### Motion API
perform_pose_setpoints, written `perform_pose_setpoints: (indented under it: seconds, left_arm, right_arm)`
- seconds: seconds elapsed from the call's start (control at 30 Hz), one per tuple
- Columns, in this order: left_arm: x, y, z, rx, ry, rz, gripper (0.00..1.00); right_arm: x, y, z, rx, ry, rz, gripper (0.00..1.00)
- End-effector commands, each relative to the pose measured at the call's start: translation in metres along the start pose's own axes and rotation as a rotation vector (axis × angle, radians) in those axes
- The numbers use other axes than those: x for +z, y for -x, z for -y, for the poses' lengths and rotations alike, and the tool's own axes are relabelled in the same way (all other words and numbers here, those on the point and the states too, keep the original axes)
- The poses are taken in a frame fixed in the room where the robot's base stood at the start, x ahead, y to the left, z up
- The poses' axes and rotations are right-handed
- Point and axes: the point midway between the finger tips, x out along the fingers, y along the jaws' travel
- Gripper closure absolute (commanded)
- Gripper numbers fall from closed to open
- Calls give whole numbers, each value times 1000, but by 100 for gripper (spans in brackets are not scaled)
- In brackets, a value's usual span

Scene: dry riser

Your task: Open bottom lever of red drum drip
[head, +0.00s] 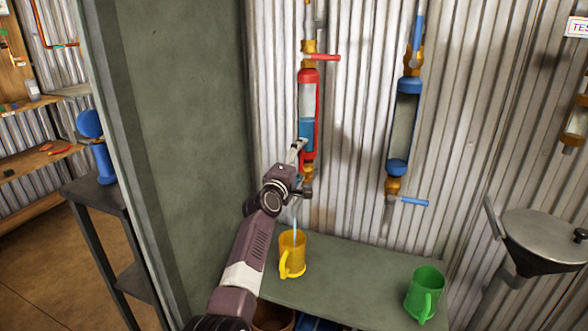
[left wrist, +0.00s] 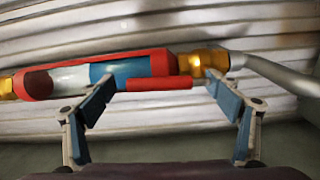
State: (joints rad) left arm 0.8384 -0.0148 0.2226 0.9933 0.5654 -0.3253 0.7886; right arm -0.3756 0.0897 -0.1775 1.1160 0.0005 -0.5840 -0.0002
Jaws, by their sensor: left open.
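The red drum drip (head: 308,85) hangs upright on the corrugated wall, with blue liquid in its lower part. It also lies across the left wrist view (left wrist: 165,63). Its red bottom lever (left wrist: 158,85) shows there between my fingers, running along the drum's length. My left gripper (head: 302,168) is open at the drum's lower end, with one finger on each side of the lever and no clear grip on it. In the head view the gripper mostly hides this lever. A thin blue stream (head: 295,222) falls below into the yellow mug (head: 292,256). My right gripper is out of view.
The red drum's top lever (head: 322,57) points right. A blue drum drip (head: 404,125) with a sideways bottom lever (head: 414,202) hangs to the right. A green mug (head: 424,293) stands on the grey shelf (head: 350,285). A grey panel (head: 190,120) stands close on the left.

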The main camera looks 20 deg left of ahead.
Motion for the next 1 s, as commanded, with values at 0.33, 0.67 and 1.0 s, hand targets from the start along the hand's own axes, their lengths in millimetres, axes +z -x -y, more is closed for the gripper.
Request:
perform_pose_setpoints:
  seconds: [0.33,0.67,1.0]
  left_arm:
    - [0,39,0,1,1,-2,17]
    - [-1,89,0,1,1,-4,17]
    - [-1,116,0,1,0,-2,17]
  right_arm:
    - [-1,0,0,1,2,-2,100]
    - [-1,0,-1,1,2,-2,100]
    - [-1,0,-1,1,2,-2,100]
